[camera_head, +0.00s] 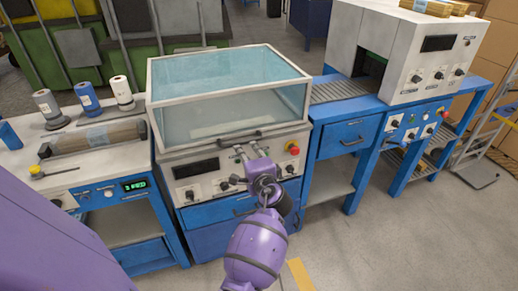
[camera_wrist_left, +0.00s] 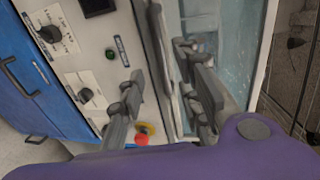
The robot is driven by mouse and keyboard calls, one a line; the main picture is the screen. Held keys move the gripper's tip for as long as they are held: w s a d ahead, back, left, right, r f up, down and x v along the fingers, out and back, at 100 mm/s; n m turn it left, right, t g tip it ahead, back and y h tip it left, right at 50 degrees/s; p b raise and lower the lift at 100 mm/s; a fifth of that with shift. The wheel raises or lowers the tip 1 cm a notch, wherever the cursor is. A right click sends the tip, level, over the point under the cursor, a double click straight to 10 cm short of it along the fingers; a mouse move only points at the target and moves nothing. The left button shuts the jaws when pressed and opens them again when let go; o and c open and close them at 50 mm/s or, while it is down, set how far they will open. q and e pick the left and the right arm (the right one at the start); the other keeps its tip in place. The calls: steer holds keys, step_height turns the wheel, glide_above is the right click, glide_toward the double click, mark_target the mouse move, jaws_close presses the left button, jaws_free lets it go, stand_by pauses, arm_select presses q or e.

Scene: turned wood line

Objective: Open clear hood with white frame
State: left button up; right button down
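The clear hood (camera_head: 228,78) with the white frame sits lowered on the blue and white machine in the head view. A dark handle (camera_head: 236,137) runs along its lower front edge. My left gripper (camera_head: 248,152) is right at this handle, above the control panel. In the left wrist view its two fingers (camera_wrist_left: 165,98) are spread apart, one over the panel side and one over the hood side (camera_wrist_left: 226,50). The bar at the hood's front edge lies between them in that view; contact cannot be told. My right gripper is not in view.
The machine's panel has knobs and a red button (camera_head: 294,150). On the left is a bench with spools (camera_head: 87,98) and a roller. On the right, a roller conveyor (camera_head: 340,88) leads to a white machine (camera_head: 405,52). Grey floor (camera_head: 400,235) is free at lower right.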

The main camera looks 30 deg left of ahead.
arm_select(q)
steer(key=x, duration=0.8)
steer(key=shift+s+a, duration=0.15)
steer(key=shift+a, duration=0.15)
jaws_close()
